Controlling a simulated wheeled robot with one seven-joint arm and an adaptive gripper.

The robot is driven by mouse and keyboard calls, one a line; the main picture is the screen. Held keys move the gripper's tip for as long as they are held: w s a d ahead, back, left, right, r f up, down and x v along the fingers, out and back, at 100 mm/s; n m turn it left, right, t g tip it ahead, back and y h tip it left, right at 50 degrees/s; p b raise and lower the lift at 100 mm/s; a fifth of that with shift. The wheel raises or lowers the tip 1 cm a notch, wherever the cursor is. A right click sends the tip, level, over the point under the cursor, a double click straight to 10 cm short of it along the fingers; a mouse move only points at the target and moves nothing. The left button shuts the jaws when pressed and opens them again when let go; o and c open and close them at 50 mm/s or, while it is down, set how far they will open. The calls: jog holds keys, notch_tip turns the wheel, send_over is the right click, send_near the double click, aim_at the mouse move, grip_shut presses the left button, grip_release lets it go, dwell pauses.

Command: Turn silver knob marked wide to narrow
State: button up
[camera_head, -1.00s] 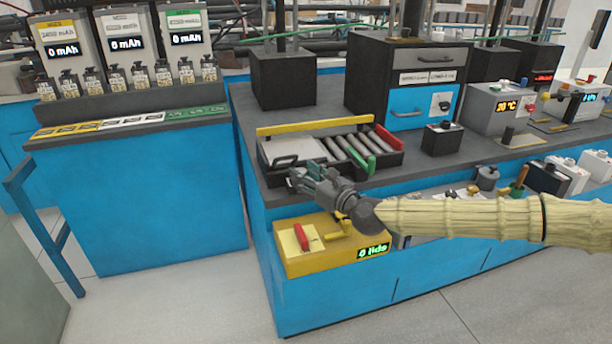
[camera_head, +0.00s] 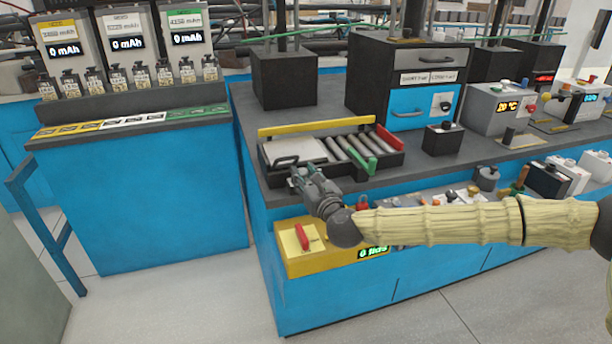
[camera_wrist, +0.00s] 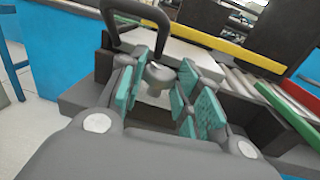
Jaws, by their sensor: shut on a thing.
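A silver knob (camera_wrist: 158,76) shows in the wrist view between the teal finger pads of my gripper (camera_wrist: 166,92), at the front of a dark tray. My gripper is shut on it. In the head view, my gripper (camera_head: 308,178) is at the tray's front left edge and hides the knob. The dark tray (camera_head: 389,163) holds a pale plate and grey rollers. No wide or narrow marking is readable in either view.
A black handle (camera_wrist: 137,14) rises close beside my fingers. The tray has a yellow bar (camera_head: 315,123), a red bar (camera_head: 388,137) and a green bar (camera_head: 359,155). A yellow box (camera_head: 292,257) with a red lever sits below my wrist.

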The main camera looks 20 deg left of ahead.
jog(key=m+t+h, duration=0.1)
jog(key=h, duration=0.1)
jog(key=m+t+h, duration=0.1)
jog(key=m+h, duration=0.1)
jog(key=shift+s+a+f+m+t+h+b, duration=0.1)
jog(key=shift+s+a+m+t+h+b, duration=0.1)
jog(key=shift+a+m+t+h+b, duration=0.3)
jog(key=shift+m+t+h, duration=0.25)
jog(key=shift+h, duration=0.35)
jog(key=shift+d+m+t+h+b, duration=0.15)
jog(key=shift+m+h, duration=0.3)
jog(key=shift+h, duration=0.25)
jog(key=shift+a+h, duration=0.1)
jog(key=shift+h, duration=0.2)
jog(key=o, duration=1)
jog(key=s, duration=0.4)
jog(key=s+d, duration=0.1)
jog(key=s, duration=0.3)
jog(key=s+d, duration=0.1)
jog(key=s, duration=0.2)
jog(key=shift+s+d, duration=0.15)
jog(key=shift+s, duration=0.25)
